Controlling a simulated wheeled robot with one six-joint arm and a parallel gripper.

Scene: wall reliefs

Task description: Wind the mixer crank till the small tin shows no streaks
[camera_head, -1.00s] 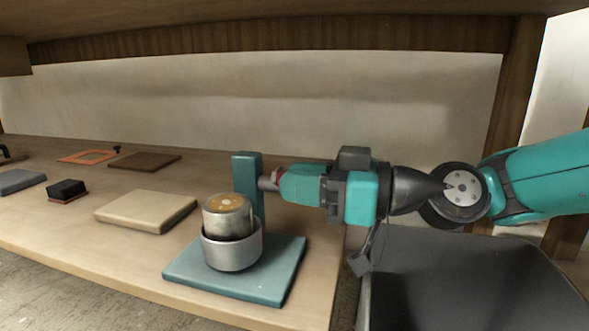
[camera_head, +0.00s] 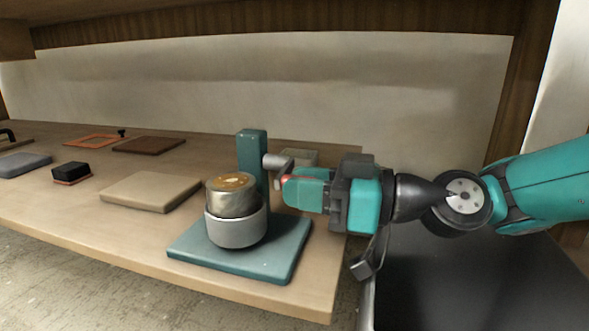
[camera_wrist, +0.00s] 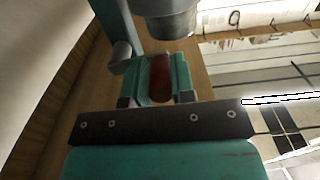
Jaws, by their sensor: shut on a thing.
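The mixer has a teal base plate (camera_head: 290,262) and an upright teal post (camera_head: 251,150). In front of the post, the small tin (camera_head: 232,202) sits upright in a grey cup (camera_head: 236,231). The tin's brown top shows pale streaks. A grey crank (camera_head: 278,161) sticks out to the right of the post; its arm also shows in the wrist view (camera_wrist: 121,52). My gripper (camera_head: 288,186) is shut on the crank's red handle (camera_wrist: 161,76), beside the post. The jaws hide part of the handle. The tin's top is out of the wrist view.
A beige block (camera_head: 150,191), a black block (camera_head: 71,172), a brown board (camera_head: 149,145) and an orange frame (camera_head: 90,140) lie left on the wooden shelf (camera_head: 110,232). A pale block (camera_head: 300,157) stands behind my gripper. A wooden board overhangs the shelf.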

